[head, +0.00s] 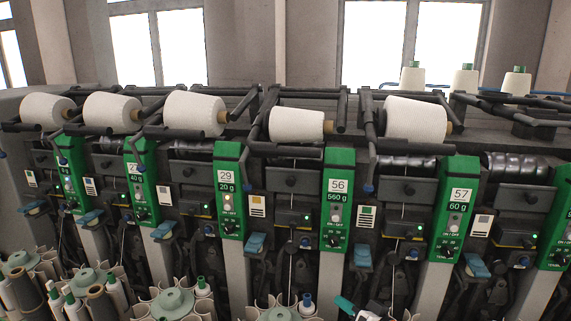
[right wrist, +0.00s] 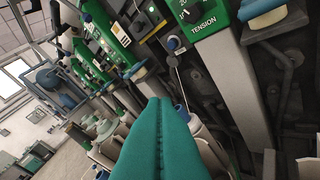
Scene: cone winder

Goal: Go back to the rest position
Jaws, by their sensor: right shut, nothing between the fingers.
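My right gripper (head: 345,305) shows at the bottom edge of the head view, its teal fingertips in front of the lower part of the cone winder (head: 300,190). In the right wrist view its two long teal fingers (right wrist: 155,105) lie side by side, shut with nothing between them. They are in front of the winder's lower units, near a green panel marked TENSION (right wrist: 205,22). My left gripper is not in either view.
White yarn cones (head: 297,124) lie along the top of the winder. Green numbered panels (head: 337,200) line its front. Bobbins stand in round magazines (head: 88,280) along the bottom. In the right wrist view, open floor (right wrist: 25,135) shows at the left.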

